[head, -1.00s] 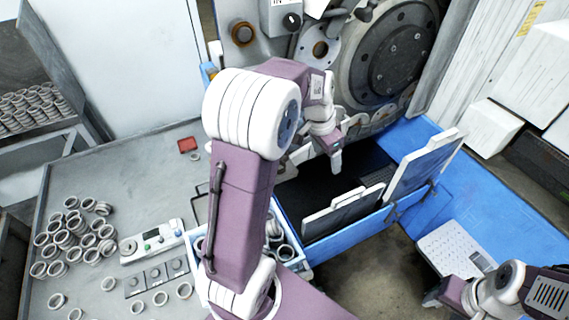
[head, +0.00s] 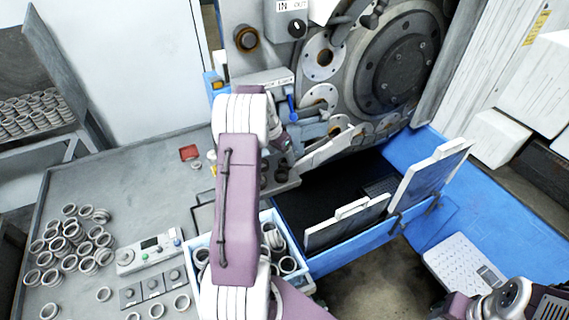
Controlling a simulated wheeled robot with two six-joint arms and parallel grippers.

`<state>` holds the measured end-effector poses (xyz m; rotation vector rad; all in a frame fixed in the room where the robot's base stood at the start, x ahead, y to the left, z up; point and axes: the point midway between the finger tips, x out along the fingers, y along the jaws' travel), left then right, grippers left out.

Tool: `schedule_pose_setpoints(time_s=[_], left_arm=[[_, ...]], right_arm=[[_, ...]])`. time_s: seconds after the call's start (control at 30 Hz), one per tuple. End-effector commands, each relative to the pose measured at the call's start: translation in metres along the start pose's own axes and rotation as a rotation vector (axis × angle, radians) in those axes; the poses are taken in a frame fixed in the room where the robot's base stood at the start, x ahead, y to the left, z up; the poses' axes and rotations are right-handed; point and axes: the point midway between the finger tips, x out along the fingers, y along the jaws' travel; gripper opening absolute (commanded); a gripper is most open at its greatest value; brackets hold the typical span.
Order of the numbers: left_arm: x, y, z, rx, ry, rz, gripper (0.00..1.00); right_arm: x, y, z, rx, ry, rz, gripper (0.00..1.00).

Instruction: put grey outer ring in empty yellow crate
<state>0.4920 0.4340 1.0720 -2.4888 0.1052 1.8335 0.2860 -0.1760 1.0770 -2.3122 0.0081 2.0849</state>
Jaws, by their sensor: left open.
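Several grey rings (head: 72,240) lie in a loose cluster on the left of the grey table, with a few more near its front edge. I cannot tell which is the outer ring of the task. No yellow crate shows in this view. A pale blue crate (head: 190,262) holding grey rings stands partly behind my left arm. My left gripper (head: 284,166) is open at the front of the machine, its fingers small and partly hidden by the wrist; I see no ring in it. My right gripper (head: 450,306) is at the bottom right edge, its jaws unclear.
A control box (head: 150,250) and button boxes (head: 153,287) sit on the table. The grinder (head: 398,65) stands behind, with a blue trough (head: 345,245) and raised white panels (head: 430,185) before it.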

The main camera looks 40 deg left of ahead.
Motion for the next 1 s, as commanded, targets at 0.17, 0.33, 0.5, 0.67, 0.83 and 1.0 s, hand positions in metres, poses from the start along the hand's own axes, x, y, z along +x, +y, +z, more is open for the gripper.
schedule_pose_setpoints(time_s=[0.17,0.33,0.5,0.67,0.83,1.0], left_arm=[[0.030,0.004,0.000,0.000,-0.003,0.003,0.72],[0.039,0.004,0.000,0.001,-0.001,0.000,0.72],[0.039,0.004,0.000,0.001,-0.001,0.000,0.58],[0.039,0.004,0.000,0.001,-0.001,0.001,0.14],[0.038,0.004,0.000,0.001,0.000,0.000,0.00],[0.035,0.003,-0.001,0.001,0.001,0.000,0.00]], right_arm=[[-0.015,0.000,-0.002,0.000,0.000,0.000,0.49],[-0.015,0.000,-0.002,0.000,0.000,0.000,0.49],[-0.014,0.000,-0.002,0.000,0.000,0.000,0.49],[-0.014,0.000,-0.001,0.000,0.000,0.000,0.49],[-0.014,0.000,-0.002,0.000,0.000,0.000,0.49],[-0.013,0.000,-0.001,0.000,0.000,0.000,0.49]])
